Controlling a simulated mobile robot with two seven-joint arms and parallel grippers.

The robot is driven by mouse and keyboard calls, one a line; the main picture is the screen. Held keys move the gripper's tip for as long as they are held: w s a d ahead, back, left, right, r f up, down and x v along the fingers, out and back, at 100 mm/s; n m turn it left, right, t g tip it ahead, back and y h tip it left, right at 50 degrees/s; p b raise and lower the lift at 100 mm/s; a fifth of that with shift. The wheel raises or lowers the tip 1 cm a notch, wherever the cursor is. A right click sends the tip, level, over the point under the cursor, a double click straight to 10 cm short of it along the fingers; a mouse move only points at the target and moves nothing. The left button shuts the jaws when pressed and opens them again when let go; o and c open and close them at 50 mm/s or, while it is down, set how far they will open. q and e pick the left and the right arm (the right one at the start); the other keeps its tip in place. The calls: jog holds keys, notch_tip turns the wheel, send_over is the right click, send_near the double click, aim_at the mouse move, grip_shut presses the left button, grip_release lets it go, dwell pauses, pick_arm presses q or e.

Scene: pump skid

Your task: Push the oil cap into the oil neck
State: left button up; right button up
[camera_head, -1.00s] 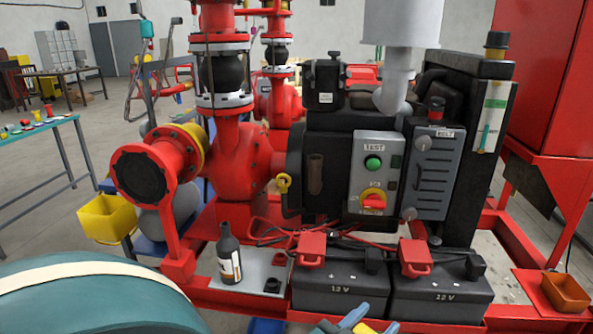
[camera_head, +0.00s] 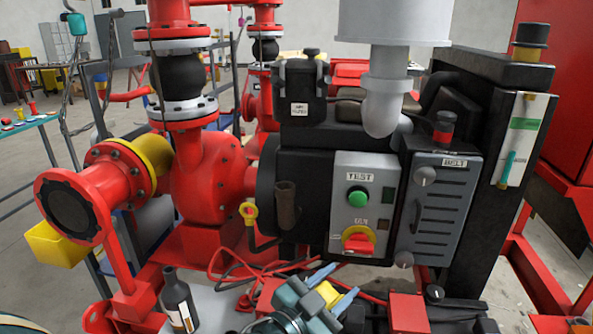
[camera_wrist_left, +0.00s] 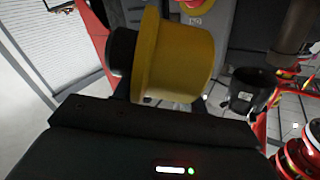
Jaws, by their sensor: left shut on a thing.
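My left gripper (camera_head: 332,290) is low in the middle of the head view, in front of the engine, its fingers pointing up and right. It is shut on the yellow oil cap (camera_head: 328,292). In the left wrist view the oil cap (camera_wrist_left: 173,58) fills the upper middle, with a black part at its left end. The cap is held in the air, apart from the engine. A brown upright tube (camera_head: 287,206) on the engine front, beside the yellow dipstick ring, may be the oil neck; I cannot tell for certain. My right gripper is not in view.
The control box (camera_head: 363,207) with a green button and red switch stands right of the tube. A dark bottle (camera_head: 178,300) stands left of my gripper. Red battery clamps and cables (camera_head: 408,312) lie low by the gripper. A dark round cup shape (camera_wrist_left: 252,92) shows in the wrist view.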

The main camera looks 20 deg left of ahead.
pick_arm(q)
jog(key=w+d+r+m+g+h, duration=0.1)
jog(key=w+r+m+g+h, duration=0.1)
jog(key=w+m+h, duration=0.35)
jog(key=w+a+r+m+y, duration=0.1)
jog(key=w+a+r+m, duration=0.3)
jog(key=w+a, duration=0.3)
jog(key=w+a+r+m+y+b, duration=0.1)
jog(key=w+a+r+m, duration=0.4)
jog(key=a, duration=0.5)
jog(key=shift+w+r+m, duration=0.15)
jog(key=shift+w+m, duration=0.85)
jog(key=shift+m, duration=0.15)
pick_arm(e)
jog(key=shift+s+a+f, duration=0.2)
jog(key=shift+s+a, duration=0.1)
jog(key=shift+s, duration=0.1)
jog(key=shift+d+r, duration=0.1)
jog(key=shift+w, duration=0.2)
pick_arm(q)
jog(key=shift+p, duration=0.35)
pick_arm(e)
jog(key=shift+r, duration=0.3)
pick_arm(q)
jog(key=shift+f+b, duration=0.4)
jog(key=shift+f, duration=0.15)
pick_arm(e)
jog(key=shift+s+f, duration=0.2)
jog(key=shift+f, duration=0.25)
